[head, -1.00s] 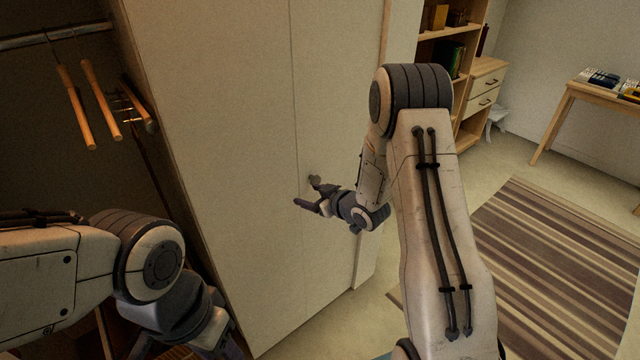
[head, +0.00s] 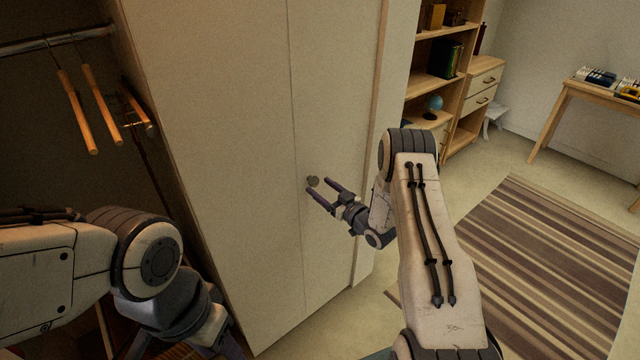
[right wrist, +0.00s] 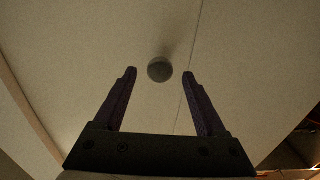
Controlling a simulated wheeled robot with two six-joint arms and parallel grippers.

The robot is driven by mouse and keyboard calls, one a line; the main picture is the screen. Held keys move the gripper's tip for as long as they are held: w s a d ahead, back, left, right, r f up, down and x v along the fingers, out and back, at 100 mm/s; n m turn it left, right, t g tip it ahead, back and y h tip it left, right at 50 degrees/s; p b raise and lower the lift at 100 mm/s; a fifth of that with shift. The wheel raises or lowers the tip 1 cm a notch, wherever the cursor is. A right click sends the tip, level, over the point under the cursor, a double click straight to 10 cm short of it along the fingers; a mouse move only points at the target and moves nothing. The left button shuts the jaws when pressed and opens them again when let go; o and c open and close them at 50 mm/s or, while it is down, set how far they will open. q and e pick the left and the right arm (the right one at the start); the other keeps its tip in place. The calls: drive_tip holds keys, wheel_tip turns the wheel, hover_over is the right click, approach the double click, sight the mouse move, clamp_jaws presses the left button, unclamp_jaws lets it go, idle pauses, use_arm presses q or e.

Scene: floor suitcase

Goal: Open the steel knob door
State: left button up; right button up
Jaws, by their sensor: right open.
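The steel knob (head: 313,181) is a small round grey knob on the pale door panel (head: 335,110), just right of a vertical seam. The door looks shut, flush with the panel beside it. My right gripper (head: 318,187) is open and empty, its fingertips close to the knob. In the right wrist view the knob (right wrist: 160,69) shows between and just beyond the two open fingertips (right wrist: 160,75); I cannot tell whether anything touches. My left arm comes in at the lower left of the head view; its gripper fingers cannot be made out.
An open wardrobe section with a rail (head: 60,38) and wooden hangers (head: 78,110) is at the left. A shelf unit (head: 432,82), a drawer cabinet (head: 484,88), a wooden table (head: 565,95) and a striped rug (head: 550,260) are at the right. Floor shows between them.

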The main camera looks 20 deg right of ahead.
drive_tip(key=shift+x, duration=0.8)
clamp_jaws()
drive_tip(key=shift+d, duration=0.1)
idle(0.8)
